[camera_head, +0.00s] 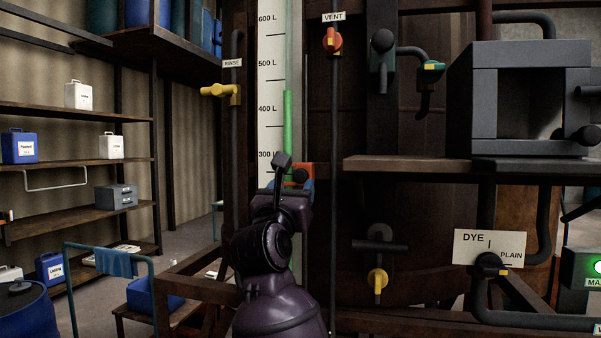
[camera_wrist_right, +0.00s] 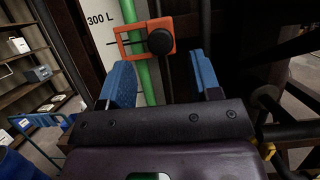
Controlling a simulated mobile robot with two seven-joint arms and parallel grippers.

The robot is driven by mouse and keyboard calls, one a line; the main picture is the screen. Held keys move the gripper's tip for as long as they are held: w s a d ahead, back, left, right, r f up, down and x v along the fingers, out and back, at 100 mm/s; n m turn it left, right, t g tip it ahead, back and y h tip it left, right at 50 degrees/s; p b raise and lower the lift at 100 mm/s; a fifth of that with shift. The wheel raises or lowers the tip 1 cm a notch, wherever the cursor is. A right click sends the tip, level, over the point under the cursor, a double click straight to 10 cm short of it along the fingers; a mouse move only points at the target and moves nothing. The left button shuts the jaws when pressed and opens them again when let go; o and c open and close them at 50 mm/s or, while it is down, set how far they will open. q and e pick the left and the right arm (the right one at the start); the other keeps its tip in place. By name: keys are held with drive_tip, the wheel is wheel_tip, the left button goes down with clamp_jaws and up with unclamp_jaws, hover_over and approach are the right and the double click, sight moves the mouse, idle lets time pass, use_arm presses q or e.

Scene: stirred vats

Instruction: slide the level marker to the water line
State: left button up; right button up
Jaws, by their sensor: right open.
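The level marker (camera_head: 302,171) is a small orange-red frame with a round black knob, sitting on the sight tube a little below the 300 L label. It also shows in the right wrist view (camera_wrist_right: 128,43), with the knob (camera_wrist_right: 160,41) on its front. The green water column (camera_head: 288,120) in the tube tops out between the 400 L and 500 L labels, well above the marker. My right gripper (camera_wrist_right: 162,72) is open, its two blue fingers spread below and either side of the knob in its wrist view. It looks empty. My left gripper is not in view.
The white scale board (camera_head: 270,70) stands behind the tube. A yellow rinse valve (camera_head: 218,90) is to the left and an orange vent valve (camera_head: 332,40) to the upper right. A wooden shelf (camera_head: 400,164) juts out right of the marker.

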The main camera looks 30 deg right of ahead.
sight(300, 177)
drive_tip(key=p+x, duration=0.1)
drive_tip(key=x, duration=0.5)
drive_tip(key=shift+w+d, duration=0.1)
drive_tip(key=shift+w, duration=0.05)
drive_tip(key=shift+c, duration=0.2)
